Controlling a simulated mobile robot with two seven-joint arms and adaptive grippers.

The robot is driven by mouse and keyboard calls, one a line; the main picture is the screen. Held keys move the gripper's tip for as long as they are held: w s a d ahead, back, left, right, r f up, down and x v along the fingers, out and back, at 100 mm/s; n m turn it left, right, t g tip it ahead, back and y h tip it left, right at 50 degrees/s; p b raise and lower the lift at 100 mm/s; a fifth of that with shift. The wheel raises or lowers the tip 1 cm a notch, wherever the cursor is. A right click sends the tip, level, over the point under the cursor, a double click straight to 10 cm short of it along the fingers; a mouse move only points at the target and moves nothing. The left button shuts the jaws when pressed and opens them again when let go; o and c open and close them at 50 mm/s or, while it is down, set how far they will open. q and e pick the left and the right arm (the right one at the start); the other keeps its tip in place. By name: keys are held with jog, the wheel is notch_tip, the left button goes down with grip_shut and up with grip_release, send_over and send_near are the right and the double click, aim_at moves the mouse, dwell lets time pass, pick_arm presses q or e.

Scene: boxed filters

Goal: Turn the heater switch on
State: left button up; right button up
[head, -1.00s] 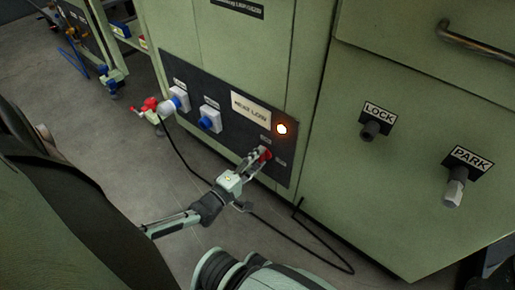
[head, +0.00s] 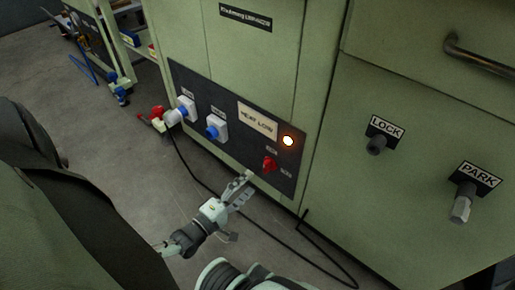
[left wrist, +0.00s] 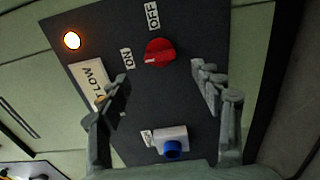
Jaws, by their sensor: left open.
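The heater switch is a red rotary knob (head: 270,163) low on the dark control panel (head: 232,146). In the left wrist view the red knob (left wrist: 160,52) has an OFF label above it and an ON label (left wrist: 127,58) to its left. A pale mark on the knob lies on the side toward ON. An orange-white lamp (head: 288,141) near the knob is lit. My left gripper (head: 246,181) is open, its fingers apart and empty, just in front of and below the knob, not touching it.
Blue-knobbed sockets (head: 215,127) sit left on the panel, one with a plug and black cable (head: 255,229) running along the floor. LOCK (head: 377,145) and PARK (head: 462,205) knobs stick out from the right cabinet. Floor in front is open.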

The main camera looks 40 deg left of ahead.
pick_arm(q)
jog(key=s, duration=0.4)
jog(key=shift+s+a, duration=0.15)
dwell(0.4)
